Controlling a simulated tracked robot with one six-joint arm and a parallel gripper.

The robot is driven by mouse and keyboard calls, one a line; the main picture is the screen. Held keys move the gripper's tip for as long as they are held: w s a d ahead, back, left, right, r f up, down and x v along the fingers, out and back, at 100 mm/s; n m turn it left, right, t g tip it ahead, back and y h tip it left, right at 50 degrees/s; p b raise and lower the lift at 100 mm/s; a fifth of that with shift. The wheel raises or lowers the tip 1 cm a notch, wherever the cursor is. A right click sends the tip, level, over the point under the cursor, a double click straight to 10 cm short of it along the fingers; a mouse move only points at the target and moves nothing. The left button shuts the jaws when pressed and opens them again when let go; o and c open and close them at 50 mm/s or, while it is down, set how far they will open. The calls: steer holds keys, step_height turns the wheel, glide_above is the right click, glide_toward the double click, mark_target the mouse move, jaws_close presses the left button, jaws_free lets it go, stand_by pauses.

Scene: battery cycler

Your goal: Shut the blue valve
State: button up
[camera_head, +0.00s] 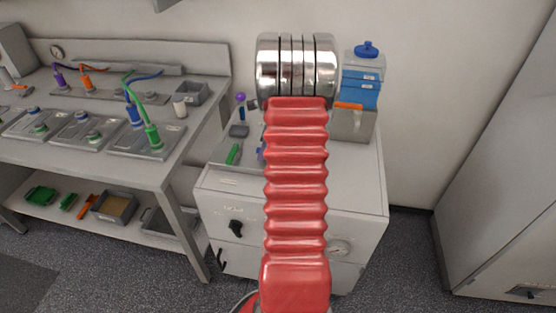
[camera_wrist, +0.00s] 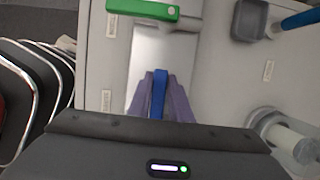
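The blue valve's handle (camera_wrist: 160,92) shows in the wrist view as a narrow blue bar pointing away from my wrist. The two purple fingers of my gripper (camera_wrist: 160,82) lie along both sides of it, with no clear gap, and look shut on it. The valve's body and the near end of the handle are hidden behind my wrist housing. In the head view my red arm covers most of this spot; only a small blue-purple bit of my gripper (camera_head: 261,151) shows at its left edge.
A green handle (camera_wrist: 155,11) lies just beyond my fingertips; it also shows in the head view (camera_head: 233,154). A blue-lidded bottle (camera_head: 362,85) stands behind on the cabinet (camera_head: 360,185).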

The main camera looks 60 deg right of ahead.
steer(key=shift+d, duration=0.2)
stand_by(0.4)
steer(key=shift+o, duration=1.2)
steer(key=shift+r, duration=0.1)
steer(key=shift+v, duration=3.9)
steer(key=shift+w+d, duration=0.1)
steer(key=shift+d, duration=0.05)
